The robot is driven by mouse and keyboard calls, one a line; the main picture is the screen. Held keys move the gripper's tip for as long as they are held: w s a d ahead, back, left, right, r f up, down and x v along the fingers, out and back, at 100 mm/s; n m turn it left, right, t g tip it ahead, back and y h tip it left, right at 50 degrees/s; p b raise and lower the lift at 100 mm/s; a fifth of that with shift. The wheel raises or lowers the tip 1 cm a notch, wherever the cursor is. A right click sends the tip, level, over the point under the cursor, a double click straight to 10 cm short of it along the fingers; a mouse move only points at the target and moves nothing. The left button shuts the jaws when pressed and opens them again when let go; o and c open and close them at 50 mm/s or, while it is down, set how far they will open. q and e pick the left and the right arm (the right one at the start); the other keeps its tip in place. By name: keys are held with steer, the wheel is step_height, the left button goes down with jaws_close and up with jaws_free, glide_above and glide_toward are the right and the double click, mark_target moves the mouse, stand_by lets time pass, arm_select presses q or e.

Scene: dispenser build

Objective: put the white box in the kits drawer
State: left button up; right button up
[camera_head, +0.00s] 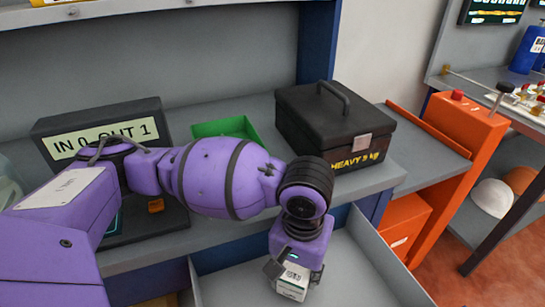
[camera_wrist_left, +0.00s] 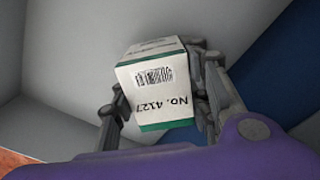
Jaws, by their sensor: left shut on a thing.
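The white box (camera_head: 293,281) has green edges, a barcode and printed text. In the left wrist view the white box (camera_wrist_left: 157,88) reads "NO. 4127" and sits between the two fingers. My left gripper (camera_head: 290,272) is shut on it and holds it over an open grey drawer (camera_head: 352,262) below the counter. The left wrist view shows my left gripper (camera_wrist_left: 160,105) with a finger on each side of the box. Pale grey drawer surfaces lie behind it. I cannot tell the gap between box and drawer floor. No drawer label is visible. My right gripper is not in view.
A black case (camera_head: 335,125) marked heavy stands on the counter beside a green tray (camera_head: 228,128). A display (camera_head: 102,135) reads "IN 0 OUT 1". An orange cabinet (camera_head: 465,130) stands at the right. The drawer's right part looks empty.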

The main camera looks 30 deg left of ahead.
arm_select(q)
step_height(320, 180, down, 2)
steer(key=shift+f, duration=0.15)
steer(key=o, duration=1.5)
steer(key=shift+c, duration=0.2)
step_height(320, 180, up, 12)
steer(key=shift+f+p, duration=0.25)
steer(key=shift+p, duration=1)
steer(key=shift+s+r, duration=0.1)
steer(key=shift+r, duration=0.25)
